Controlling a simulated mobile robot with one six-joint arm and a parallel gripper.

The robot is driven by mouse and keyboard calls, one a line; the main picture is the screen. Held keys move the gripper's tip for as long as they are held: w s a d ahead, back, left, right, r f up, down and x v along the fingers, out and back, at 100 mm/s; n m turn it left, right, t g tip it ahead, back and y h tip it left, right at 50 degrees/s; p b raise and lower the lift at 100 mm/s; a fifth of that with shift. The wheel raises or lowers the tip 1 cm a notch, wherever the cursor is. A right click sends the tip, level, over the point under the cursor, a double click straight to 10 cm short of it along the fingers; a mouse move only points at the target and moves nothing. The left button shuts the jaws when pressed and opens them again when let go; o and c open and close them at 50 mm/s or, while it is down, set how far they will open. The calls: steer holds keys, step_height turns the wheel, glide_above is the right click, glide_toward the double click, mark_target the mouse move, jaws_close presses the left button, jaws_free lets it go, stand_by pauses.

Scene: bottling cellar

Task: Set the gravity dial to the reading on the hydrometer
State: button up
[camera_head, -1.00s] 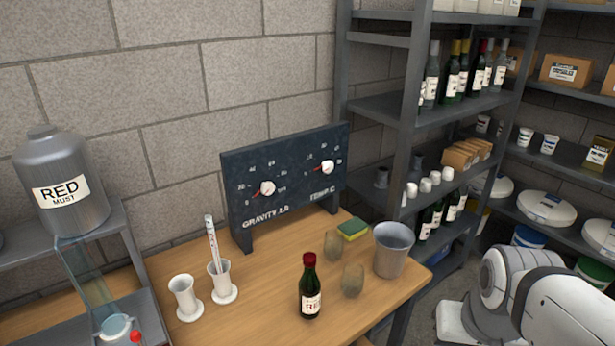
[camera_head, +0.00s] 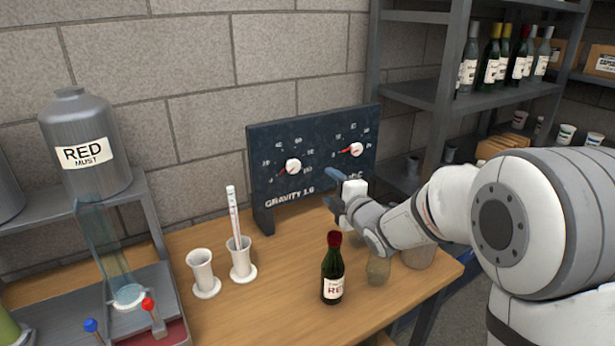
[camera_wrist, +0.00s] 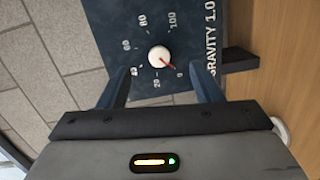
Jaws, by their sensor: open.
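The gravity dial (camera_head: 293,166) is a white knob with a red pointer on the left of a dark board (camera_head: 313,140). In the wrist view the dial (camera_wrist: 158,55) shows its pointer near the 0 mark; the scale runs to 100. My gripper (camera_head: 331,188) is open and empty, in front of the board, right of and lower than the dial in the head view. In the wrist view the dial lies beyond and between the open fingers (camera_wrist: 161,82), apart from them. The hydrometer (camera_head: 232,212) stands in a white cylinder (camera_head: 241,262); its scale is too small to read.
A second dial (camera_head: 356,149) sits right on the board. An empty white cylinder (camera_head: 203,273) and a dark wine bottle (camera_head: 332,270) stand on the wooden table (camera_head: 250,310). Cups stand partly behind my arm. A metal RED MUST vessel (camera_head: 85,140) is at left.

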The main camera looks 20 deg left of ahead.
mark_target(295, 167)
steer(key=w+a, duration=0.2)
steer(key=a, duration=0.2)
steer(key=w+a+n+y+p, duration=0.1)
steer(key=w+a, duration=0.1)
steer(key=a, duration=0.2)
steer(key=w+a+n+p, duration=0.1)
steer(key=w+a, duration=0.2)
steer(key=a, duration=0.1)
steer(key=shift+w+f+g+y, duration=0.1)
steer(key=shift+f+g+y, duration=0.1)
steer(key=shift+g+y, duration=0.1)
